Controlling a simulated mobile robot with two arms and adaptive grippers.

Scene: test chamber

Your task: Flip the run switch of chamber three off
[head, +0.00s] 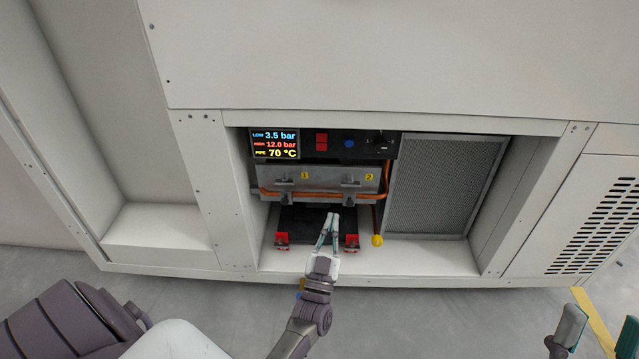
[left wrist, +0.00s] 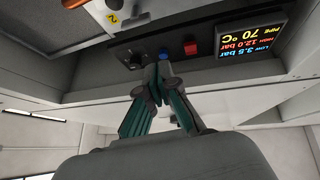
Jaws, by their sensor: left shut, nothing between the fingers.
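A black control panel (head: 350,143) sits in the recess of a white cabinet. It carries a red switch (head: 322,142), a blue button (head: 349,144) and a dark knob-like part (head: 384,147). I see no label naming the run switch or chamber three. The panel also shows upside down in the left wrist view, with the red switch (left wrist: 190,47) and blue button (left wrist: 163,56). My left gripper (head: 333,217) is shut and empty, below the panel in the head view and apart from it. My right gripper (head: 602,318) is open at the lower right, far from the panel.
A lit display (head: 275,144) reads 3.5 bar, 12.0 bar and 70 °C. Below the panel are a grey plate with a copper pipe (head: 320,193), red clamps (head: 282,240) and a yellow knob (head: 377,240). A mesh panel (head: 443,187) stands to the right.

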